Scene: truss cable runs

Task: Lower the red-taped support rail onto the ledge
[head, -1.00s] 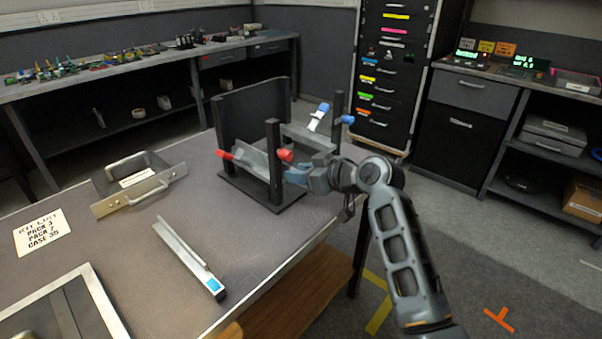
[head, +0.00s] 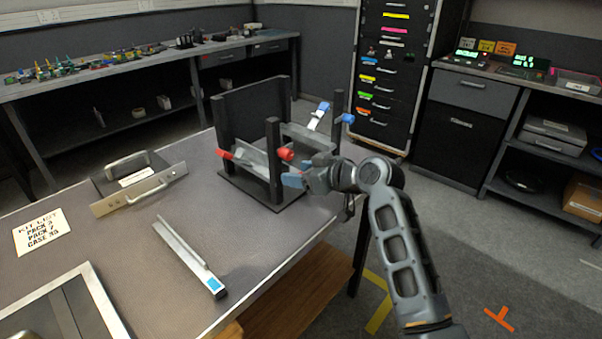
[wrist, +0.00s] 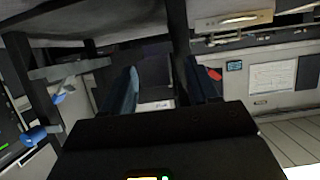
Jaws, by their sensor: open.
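A dark rack (head: 273,160) with upright posts stands on the far part of the table. The red-taped support rail (head: 250,162), a grey channel, lies low and slightly sloping across its left side. Red shows at its left end and beside the front post; I cannot tell whether it rests fully on a ledge. My gripper (head: 300,171) is open just right of the front post, apart from the rail as far as I can see. In the wrist view its two dark blue fingers (wrist: 161,92) stand apart with nothing clearly between them. A red patch shows beside the right finger.
A second grey rail with blue ends (head: 348,118) spans the rack's right side, close to my arm. A loose channel with a blue label (head: 186,253), a handled tray (head: 140,197) and a frame (head: 97,297) are on the table.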

